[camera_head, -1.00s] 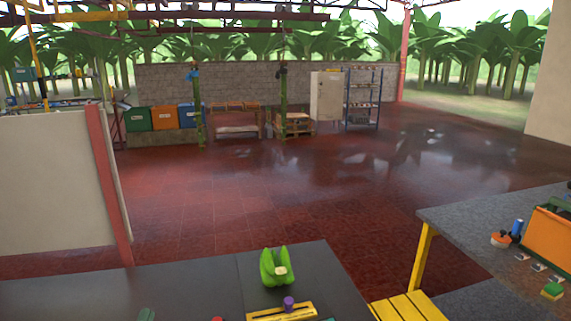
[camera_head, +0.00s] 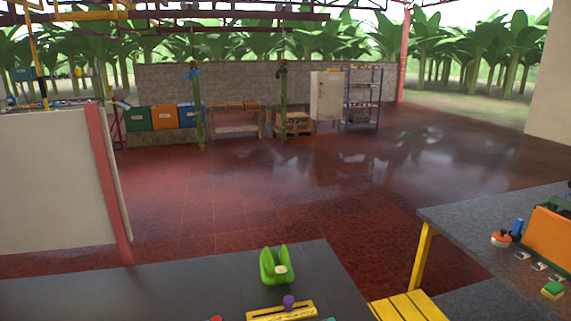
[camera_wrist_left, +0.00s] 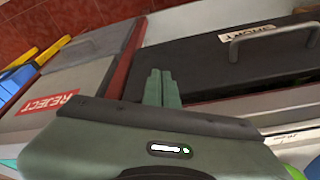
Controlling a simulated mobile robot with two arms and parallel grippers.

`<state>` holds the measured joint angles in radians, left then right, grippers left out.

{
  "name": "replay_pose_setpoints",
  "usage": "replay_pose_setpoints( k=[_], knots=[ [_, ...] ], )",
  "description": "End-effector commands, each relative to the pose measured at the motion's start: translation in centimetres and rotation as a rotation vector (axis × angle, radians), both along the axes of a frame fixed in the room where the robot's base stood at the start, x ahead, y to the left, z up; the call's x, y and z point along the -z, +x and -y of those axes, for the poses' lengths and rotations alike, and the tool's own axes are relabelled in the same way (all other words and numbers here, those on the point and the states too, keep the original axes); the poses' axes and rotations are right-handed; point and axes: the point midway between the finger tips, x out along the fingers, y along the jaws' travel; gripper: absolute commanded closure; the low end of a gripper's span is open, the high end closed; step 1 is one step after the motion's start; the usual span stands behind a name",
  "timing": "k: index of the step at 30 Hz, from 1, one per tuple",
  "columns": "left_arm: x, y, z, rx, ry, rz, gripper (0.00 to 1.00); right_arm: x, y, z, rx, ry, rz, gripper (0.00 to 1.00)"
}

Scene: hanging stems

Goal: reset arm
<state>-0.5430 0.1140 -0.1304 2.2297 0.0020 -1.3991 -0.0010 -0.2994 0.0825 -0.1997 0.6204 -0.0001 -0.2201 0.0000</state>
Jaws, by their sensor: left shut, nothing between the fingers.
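My left gripper (camera_wrist_left: 162,88) shows in the left wrist view, its two green fingers pressed together with nothing between them. The fingers point at a dark lid (camera_wrist_left: 190,62) with a metal handle and a white label that seems to read SHORT. I cannot tell whether they touch it. A grey lid (camera_wrist_left: 70,68) with a red REJECT label lies to the left. Neither gripper shows in the head view now.
A dark table (camera_head: 190,285) in front bears a green bunch (camera_head: 276,267) and a yellow bar (camera_head: 275,312). A grey table (camera_head: 470,225) with an orange panel (camera_head: 550,235) stands right. Green stems (camera_head: 198,110) hang at the back. The red floor between is open.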

Motion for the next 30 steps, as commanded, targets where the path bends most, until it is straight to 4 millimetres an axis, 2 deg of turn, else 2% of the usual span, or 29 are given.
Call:
replay_pose_setpoints(
  k=[1,5,10,14,18,21,24,27,30],
  knots=[
    [2.0,0.1,0.0,0.001,0.001,-0.012,1.00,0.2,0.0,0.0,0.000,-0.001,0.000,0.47],
    [7.3,0.0,0.1,0.004,0.003,-0.033,1.00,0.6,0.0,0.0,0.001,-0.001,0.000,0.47],
    [16.4,-1.6,-0.1,0.010,0.007,-0.068,1.00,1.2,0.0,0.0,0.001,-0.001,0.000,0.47],
    [23.4,-4.4,-0.5,0.016,0.011,-0.098,1.00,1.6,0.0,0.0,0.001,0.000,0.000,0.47],
    [29.8,-8.7,-1.1,0.024,0.015,-0.130,1.00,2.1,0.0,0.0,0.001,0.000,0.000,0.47],
    [33.3,-12.2,-1.7,0.028,0.017,-0.150,1.00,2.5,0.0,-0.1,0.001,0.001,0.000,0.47],
    [35.8,-15.4,-2.3,0.032,0.021,-0.167,1.00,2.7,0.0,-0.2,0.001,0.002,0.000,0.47],
    [37.2,-17.8,-2.8,0.036,0.023,-0.178,1.00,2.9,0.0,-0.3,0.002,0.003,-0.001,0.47],
    [37.9,-19.2,-3.1,0.039,0.023,-0.183,1.00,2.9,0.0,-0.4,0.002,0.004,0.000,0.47]
  ],
)
